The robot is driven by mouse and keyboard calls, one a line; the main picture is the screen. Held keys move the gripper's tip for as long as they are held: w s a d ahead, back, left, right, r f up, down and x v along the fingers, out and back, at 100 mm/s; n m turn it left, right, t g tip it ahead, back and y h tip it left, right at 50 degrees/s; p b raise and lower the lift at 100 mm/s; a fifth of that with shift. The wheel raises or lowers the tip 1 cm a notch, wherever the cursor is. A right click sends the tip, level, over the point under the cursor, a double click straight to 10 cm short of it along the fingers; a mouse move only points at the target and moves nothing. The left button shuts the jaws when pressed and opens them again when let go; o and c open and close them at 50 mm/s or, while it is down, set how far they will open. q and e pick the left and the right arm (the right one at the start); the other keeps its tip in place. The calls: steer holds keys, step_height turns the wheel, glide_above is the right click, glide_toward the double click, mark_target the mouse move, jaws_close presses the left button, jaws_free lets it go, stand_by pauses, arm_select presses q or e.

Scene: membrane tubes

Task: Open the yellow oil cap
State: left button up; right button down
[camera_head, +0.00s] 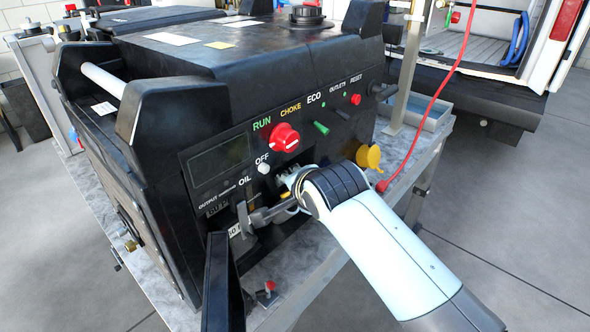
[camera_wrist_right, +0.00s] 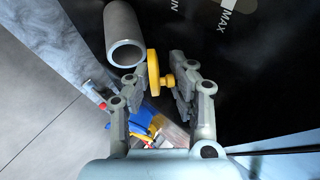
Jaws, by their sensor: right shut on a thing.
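In the right wrist view, the yellow cap (camera_wrist_right: 153,72) is a disc seen nearly edge-on with a small knob on one side. My right gripper (camera_wrist_right: 160,84) is shut on it. A grey tube (camera_wrist_right: 124,30) stands beside the cap, and its open round end shows, apart from the cap. In the head view my right gripper (camera_head: 262,214) reaches from the right to the low front of the black generator (camera_head: 330,95), below the OIL label. My left gripper is not in view.
The generator stands on a grey metal table (camera_head: 425,135). A dark upright post (camera_head: 217,285) stands just left of my right gripper. A yellow round cover (camera_head: 369,157) and a red cable (camera_head: 437,85) lie at the right. Floor is open at the right.

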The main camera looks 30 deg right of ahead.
steer(key=shift+w+a+r+g+p, duration=0.1)
steer(key=shift+w+r+g+p, duration=0.4)
steer(key=shift+r+p, duration=0.35)
steer(key=shift+f, duration=0.15)
steer(key=c, duration=1.3)
jaws_free()
steer(key=shift+f, duration=0.1)
steer(key=shift+c, duration=0.2)
steer(key=shift+f, duration=0.1)
steer(key=shift+a+f, duration=0.1)
steer(key=shift+f, duration=0.05)
steer(key=shift+s+f, duration=0.1)
